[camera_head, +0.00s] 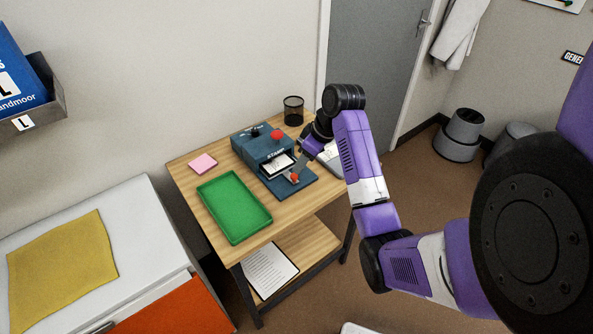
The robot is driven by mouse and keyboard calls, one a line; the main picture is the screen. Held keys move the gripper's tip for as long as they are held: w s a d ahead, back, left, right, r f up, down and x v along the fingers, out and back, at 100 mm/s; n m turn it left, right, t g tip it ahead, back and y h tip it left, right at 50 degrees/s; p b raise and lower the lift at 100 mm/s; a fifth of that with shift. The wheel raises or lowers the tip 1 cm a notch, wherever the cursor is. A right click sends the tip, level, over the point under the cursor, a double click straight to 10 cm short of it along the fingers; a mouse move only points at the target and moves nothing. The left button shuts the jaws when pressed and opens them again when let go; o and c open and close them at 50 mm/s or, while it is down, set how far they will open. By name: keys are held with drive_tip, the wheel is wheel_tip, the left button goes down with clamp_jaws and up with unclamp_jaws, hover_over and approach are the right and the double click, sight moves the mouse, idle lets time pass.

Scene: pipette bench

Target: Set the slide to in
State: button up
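A dark blue machine (257,146) with small white lettering stands on the wooden table. Its slide (288,186) sticks out at the front, with a white card (279,166) lying at the opening. An orange-red knob (295,178) sits at the front of the slide. A red knob (277,135) and a black knob are on the machine's top. My arm hides part of the machine's right side.
A green tray (234,236) lies in front and left of the machine, with pink notes (203,163) behind it. A black mesh cup (293,111) stands at the table's back. A whitish object (332,159) is partly hidden by my arm. Paper (269,271) lies on the lower shelf.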

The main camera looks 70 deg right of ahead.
sight(294, 175)
drive_tip(key=x, duration=0.6)
drive_tip(key=shift+w+f, duration=0.2)
drive_tip(key=shift+f, duration=0.15)
drive_tip(key=shift+c, duration=0.4)
clamp_jaws()
idle(0.7)
